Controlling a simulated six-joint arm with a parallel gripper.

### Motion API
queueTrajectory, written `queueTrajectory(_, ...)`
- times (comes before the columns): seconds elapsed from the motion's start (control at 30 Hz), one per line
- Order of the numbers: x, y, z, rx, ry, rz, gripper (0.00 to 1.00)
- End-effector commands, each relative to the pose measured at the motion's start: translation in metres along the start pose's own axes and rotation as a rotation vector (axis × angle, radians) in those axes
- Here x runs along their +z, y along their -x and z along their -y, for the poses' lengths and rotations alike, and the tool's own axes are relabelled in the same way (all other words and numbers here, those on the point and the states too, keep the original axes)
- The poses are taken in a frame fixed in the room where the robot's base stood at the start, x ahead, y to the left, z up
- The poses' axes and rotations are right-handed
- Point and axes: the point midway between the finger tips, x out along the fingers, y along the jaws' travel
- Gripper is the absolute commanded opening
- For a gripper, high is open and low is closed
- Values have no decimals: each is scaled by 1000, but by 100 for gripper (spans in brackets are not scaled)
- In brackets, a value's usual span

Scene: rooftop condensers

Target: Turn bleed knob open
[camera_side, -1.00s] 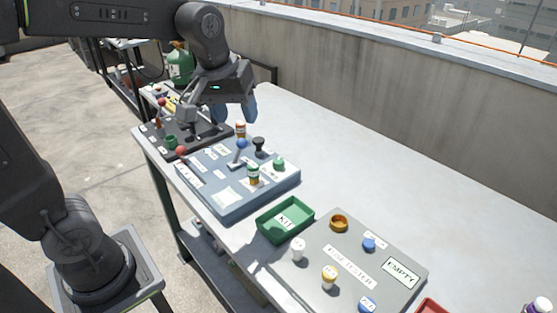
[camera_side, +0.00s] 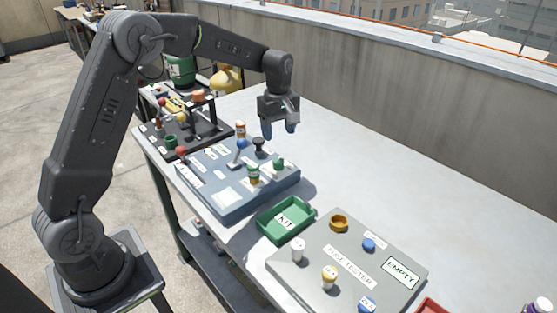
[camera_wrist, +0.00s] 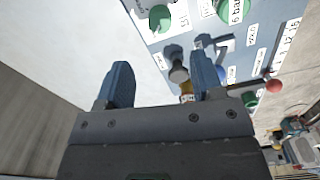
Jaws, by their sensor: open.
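The blue-grey panel (camera_side: 217,207) lies on the table and bears several controls with small labels. A green knob (camera_side: 279,163) sits near its right corner, and a black knob (camera_side: 258,144) stands behind it. I cannot read which label names the bleed knob. In the wrist view the green knob (camera_wrist: 160,17) is at the top and the black knob (camera_wrist: 178,70) shows between the fingers. My gripper (camera_side: 279,127) is open and empty above the panel's back right side; its blue fingers show in the wrist view (camera_wrist: 160,72).
A green kit bin (camera_side: 284,220) and a grey tester board (camera_side: 345,262) are in front.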

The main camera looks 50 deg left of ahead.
Motion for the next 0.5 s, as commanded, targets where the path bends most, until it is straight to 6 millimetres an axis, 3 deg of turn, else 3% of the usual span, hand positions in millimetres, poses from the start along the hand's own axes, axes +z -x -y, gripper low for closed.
queueTrajectory(0.3, 0, -66, 1, -3, -2, 1, 61)
queueTrajectory(0.5, 0, -92, 0, -1, -2, 1, 61)
